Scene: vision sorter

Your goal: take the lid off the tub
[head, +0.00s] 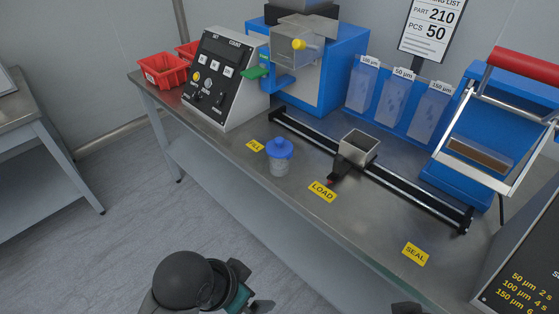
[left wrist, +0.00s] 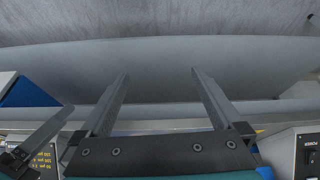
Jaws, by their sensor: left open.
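The tub (head: 279,167) is clear and stands upright on the metal bench, near its front edge between the FILL and LOAD labels. Its blue lid (head: 279,149) sits on top. My left gripper (head: 250,289) is at the bottom of the head view, in front of the bench and well apart from the tub. In the left wrist view its two fingers (left wrist: 156,76) are spread with nothing between them; the tub does not show there. A small dark part at the bottom edge of the head view may belong to my right arm; its jaws cannot be made out.
A rail with a grey square hopper (head: 358,148) runs behind the tub. A control box (head: 226,77) and a blue machine (head: 335,65) stand behind left. A blue sealer (head: 480,135) with a red handle is at the right. The bench front around the yellow labels is clear.

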